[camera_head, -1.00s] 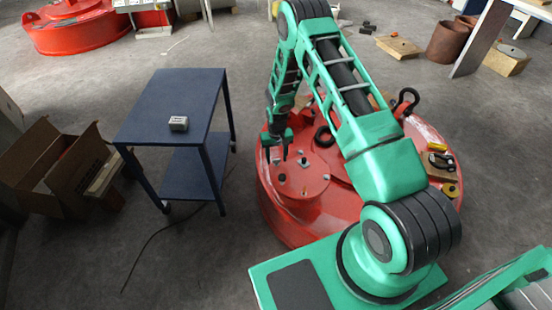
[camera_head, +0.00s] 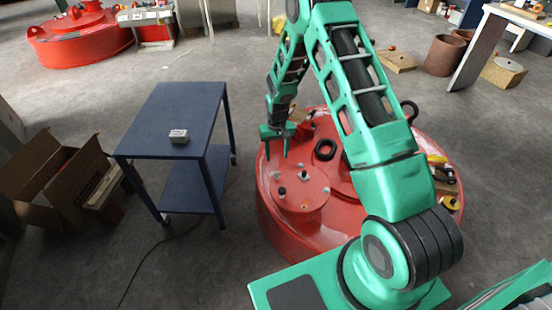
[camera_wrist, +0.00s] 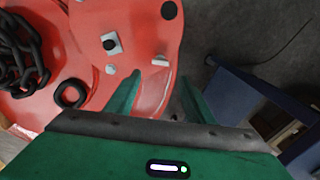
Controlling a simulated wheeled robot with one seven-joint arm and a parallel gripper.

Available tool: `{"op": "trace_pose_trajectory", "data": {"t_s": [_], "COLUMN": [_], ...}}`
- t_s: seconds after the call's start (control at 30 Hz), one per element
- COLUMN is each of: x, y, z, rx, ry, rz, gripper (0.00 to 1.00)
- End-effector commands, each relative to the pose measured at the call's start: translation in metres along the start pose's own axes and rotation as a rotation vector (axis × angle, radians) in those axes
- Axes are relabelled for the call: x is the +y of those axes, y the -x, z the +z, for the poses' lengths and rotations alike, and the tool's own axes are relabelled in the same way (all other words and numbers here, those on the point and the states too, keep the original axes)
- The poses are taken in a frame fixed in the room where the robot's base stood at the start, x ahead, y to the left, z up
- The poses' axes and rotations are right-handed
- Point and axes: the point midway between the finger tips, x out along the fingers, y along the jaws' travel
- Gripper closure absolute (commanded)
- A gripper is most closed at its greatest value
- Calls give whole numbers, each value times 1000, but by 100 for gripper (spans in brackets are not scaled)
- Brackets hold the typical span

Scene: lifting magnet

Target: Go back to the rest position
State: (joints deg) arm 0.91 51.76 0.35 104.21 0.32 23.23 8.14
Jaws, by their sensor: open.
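My green arm reaches out over the red lifting magnet (camera_head: 290,235) on the floor. My gripper (camera_head: 277,155) hangs above the magnet's left part, pointing down, near the raised round terminal cover (camera_head: 302,208) and apart from it. In the wrist view my gripper (camera_wrist: 160,85) shows two green fingers spread apart with nothing between them. Below them the magnet's red top (camera_wrist: 120,20) shows a bolt on a square pale plate (camera_wrist: 111,43) and a black ring (camera_wrist: 70,94).
A blue cart (camera_head: 165,145) stands left of the magnet with a small grey block (camera_head: 178,136) on top. An open cardboard box (camera_head: 62,180) lies farther left. A second red magnet (camera_head: 80,38) is at the back left. Grey floor is free between cart and magnet.

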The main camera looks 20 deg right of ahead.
Motion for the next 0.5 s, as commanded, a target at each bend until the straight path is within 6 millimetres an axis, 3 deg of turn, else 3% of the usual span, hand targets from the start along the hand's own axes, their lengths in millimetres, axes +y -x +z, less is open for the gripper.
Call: {"op": "trace_pose_trajectory", "data": {"t_s": [0.5], "x": [2], "y": [4], "z": [0], "rx": [1], "ry": [-2], "rz": [2], "gripper": [52]}}
